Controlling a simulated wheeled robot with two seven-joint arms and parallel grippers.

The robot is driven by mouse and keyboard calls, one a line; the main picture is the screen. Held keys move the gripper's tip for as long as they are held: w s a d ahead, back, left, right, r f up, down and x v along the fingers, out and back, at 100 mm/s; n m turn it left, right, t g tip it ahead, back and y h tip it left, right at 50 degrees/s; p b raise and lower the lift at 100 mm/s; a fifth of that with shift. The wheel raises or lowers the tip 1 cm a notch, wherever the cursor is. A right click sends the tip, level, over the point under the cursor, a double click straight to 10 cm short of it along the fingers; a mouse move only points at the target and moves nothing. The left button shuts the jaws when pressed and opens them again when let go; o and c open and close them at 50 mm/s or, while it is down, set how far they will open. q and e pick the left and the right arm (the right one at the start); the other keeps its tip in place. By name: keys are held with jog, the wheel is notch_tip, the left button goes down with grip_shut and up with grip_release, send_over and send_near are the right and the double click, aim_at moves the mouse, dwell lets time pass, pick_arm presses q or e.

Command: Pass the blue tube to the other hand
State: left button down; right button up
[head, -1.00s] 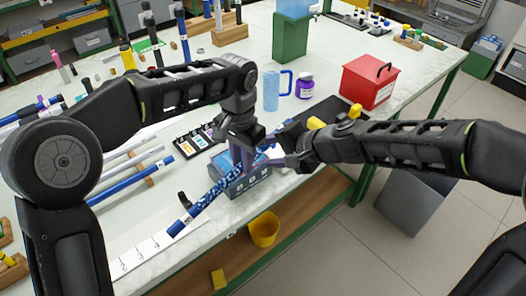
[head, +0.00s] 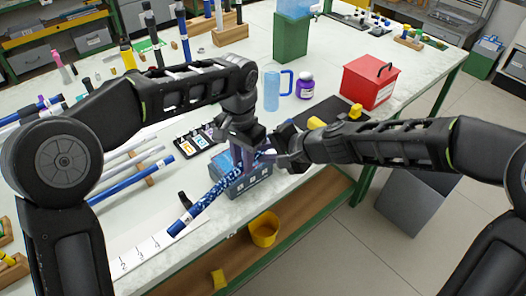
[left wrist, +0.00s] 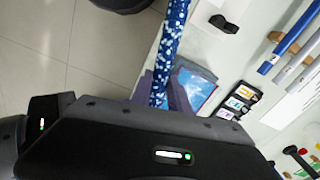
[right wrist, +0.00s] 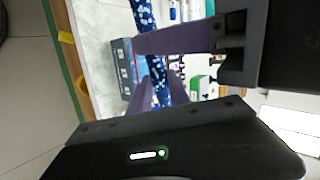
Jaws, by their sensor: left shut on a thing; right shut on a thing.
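The blue tube (head: 208,192), speckled with white and with plain blue at its lower end, slants above the table's front edge. My left gripper (head: 243,158) is shut on it toward its upper right part. My right gripper (head: 270,156) is shut on the tube close by, at the upper right end. The left wrist view shows the tube (left wrist: 172,38) running out from between the left gripper's purple fingers (left wrist: 162,92). The right wrist view shows the tube (right wrist: 142,14) passing the left gripper's finger and the right gripper's fingers (right wrist: 158,92). The tube's far end is hidden by the right gripper.
A grey-blue box (head: 238,187) stands right below the tube. A light-blue mug (head: 272,90), a purple jar (head: 304,86) and a red box (head: 369,82) stand behind. A numbered white strip (head: 135,258) lies front left. A yellow bin (head: 264,230) is below the table.

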dwell(0.3)
pick_arm(q)
jog(key=c, duration=1.2)
grip_release()
jog(key=shift+o, duration=0.2)
